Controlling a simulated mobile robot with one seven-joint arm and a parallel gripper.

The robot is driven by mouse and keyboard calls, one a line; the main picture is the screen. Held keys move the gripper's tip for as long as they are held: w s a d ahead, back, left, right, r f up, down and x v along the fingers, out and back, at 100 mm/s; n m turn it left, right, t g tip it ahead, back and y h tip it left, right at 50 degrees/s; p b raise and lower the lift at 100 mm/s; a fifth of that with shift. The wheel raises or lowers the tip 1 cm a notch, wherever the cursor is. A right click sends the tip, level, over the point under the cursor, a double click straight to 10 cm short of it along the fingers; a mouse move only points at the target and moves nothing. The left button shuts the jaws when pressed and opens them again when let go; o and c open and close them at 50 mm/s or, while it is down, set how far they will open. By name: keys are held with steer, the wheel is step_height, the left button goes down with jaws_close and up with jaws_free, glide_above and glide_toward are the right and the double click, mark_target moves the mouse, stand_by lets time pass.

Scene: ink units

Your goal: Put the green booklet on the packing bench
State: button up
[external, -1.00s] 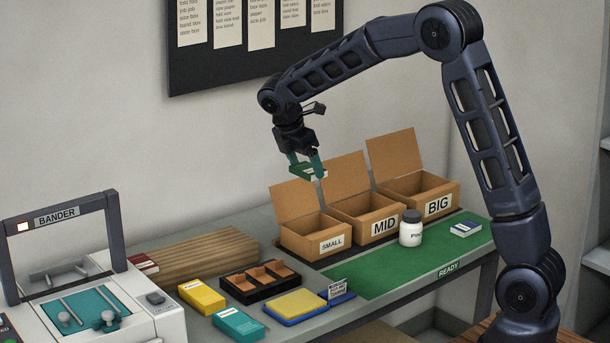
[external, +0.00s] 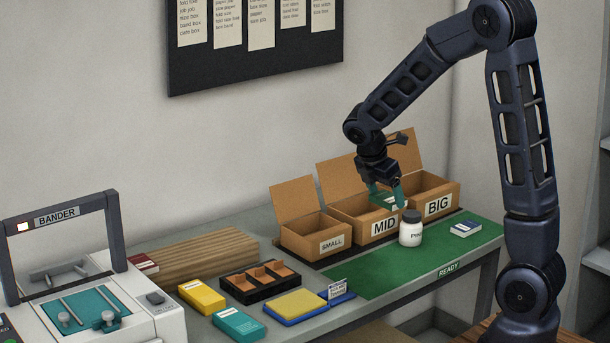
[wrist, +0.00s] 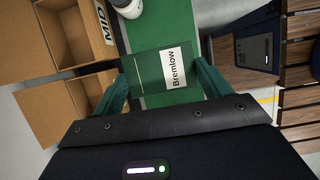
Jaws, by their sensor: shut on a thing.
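My gripper (external: 386,194) is shut on the green booklet (wrist: 149,82). The booklet is dark green with a white label reading "Bremlow" in the wrist view, held between the two green fingers. In the external view it is small and partly hidden by the fingers, in the air in front of the MID and BIG boxes, close above and behind the white bottle. The packing bench (external: 190,276) is a grey-topped table along the wall. A green mat (external: 358,272) marked READY covers its right front part, below and to the right of my gripper.
Open cartons SMALL (external: 318,240), MID (external: 372,228) and BIG (external: 436,203) line the back. Boxes, a divided tray and a bander (external: 95,290) fill the left. The mat's left-middle is clear.

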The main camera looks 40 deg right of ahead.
mark_target(385, 268)
step_height(385, 268, down, 18)
steer(key=shift+f, duration=0.2)
stand_by(0.5)
steer(key=o, duration=1)
steer(key=shift+f, duration=0.1)
steer(key=s+a+r+m+y, duration=0.1)
steer(key=s+a+r+m, duration=0.15)
steer(key=r, duration=0.75)
steer(key=s+a+r+m, duration=0.2)
steer(key=s+r, duration=0.1)
steer(key=r, duration=0.6)
steer(key=s+r+m+t+y, duration=0.1)
steer(key=s+r+m+t, duration=0.1)
steer(key=s+r+m, duration=0.4)
steer(key=s+a+r+m+t+y, duration=0.1)
steer(key=s+r+m, duration=0.6)
steer(key=s, duration=0.8)
step_height(385, 268, up, 2)
steer(key=shift+s+a+t+y, duration=0.25)
steer(key=shift+s+t+y, duration=0.05)
steer(key=shift+t+y, duration=0.45)
